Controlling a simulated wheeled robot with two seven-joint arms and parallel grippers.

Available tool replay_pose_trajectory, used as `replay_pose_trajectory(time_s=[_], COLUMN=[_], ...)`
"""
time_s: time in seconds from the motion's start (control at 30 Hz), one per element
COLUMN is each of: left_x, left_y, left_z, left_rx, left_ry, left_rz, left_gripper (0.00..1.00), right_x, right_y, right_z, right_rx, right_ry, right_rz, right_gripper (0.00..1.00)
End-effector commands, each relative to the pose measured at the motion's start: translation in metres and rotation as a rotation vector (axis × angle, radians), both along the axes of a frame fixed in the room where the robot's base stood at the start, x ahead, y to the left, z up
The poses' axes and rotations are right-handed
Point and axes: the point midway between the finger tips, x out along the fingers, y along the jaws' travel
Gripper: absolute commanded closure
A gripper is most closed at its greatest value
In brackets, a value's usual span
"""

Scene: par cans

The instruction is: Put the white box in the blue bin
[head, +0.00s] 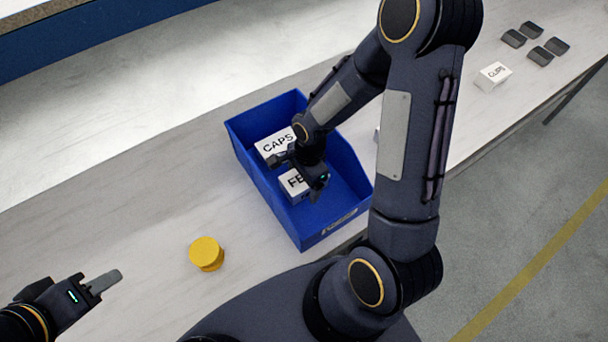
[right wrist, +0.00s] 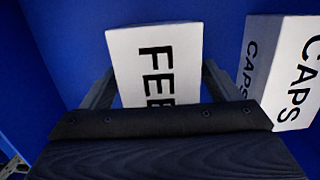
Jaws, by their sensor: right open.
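A white box lettered "FE" (head: 293,186) is inside the blue bin (head: 262,193), partly hidden by my right gripper (head: 300,172). In the right wrist view this box (right wrist: 150,60) reads "FEE", with the rest cut off by the gripper. The open fingers are on either side of it; I cannot tell whether they touch it. A second white box lettered "CAPS" (head: 272,144) is in the bin beside it and also shows in the right wrist view (right wrist: 292,75). My left gripper (head: 105,284) is empty over the table at lower left; its finger gap is not clear.
A yellow round can (head: 206,254) stands on the table left of the bin. Another white lettered box (head: 493,76) and several dark small blocks (head: 540,56) are at the far right. The left table is largely clear.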

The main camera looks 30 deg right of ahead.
Motion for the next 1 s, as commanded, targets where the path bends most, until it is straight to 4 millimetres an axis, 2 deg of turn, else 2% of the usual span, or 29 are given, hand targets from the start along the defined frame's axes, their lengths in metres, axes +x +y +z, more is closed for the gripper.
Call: replay_pose_trajectory(time_s=[0.07,0.17,0.53,0.77,0.87,1.0], left_x=[0.000,0.000,0.000,0.000,0.000,0.000], left_y=[0.000,0.000,0.000,0.000,0.000,0.000], left_z=[0.006,0.005,0.012,0.014,0.014,0.014], left_rx=[0.000,0.000,0.000,0.000,0.000,0.000], left_ry=[0.000,0.000,0.000,0.000,0.000,0.000], left_rz=[0.000,0.000,0.000,0.000,0.000,0.000], left_gripper=[0.64,0.64,0.64,0.64,0.64,0.64], right_x=[0.000,0.001,0.002,0.001,-0.005,-0.030], right_y=[0.000,-0.002,-0.011,-0.014,-0.015,-0.016], right_z=[0.006,0.019,0.096,0.121,0.135,0.173], right_rx=[0.000,-0.002,0.001,0.001,0.017,0.053], right_ry=[0.000,-0.006,-0.007,-0.006,-0.040,-0.178], right_rz=[-0.001,-0.002,-0.001,0.005,0.062,0.291], right_gripper=[0.17,0.17,0.17,0.17,0.17,0.17])
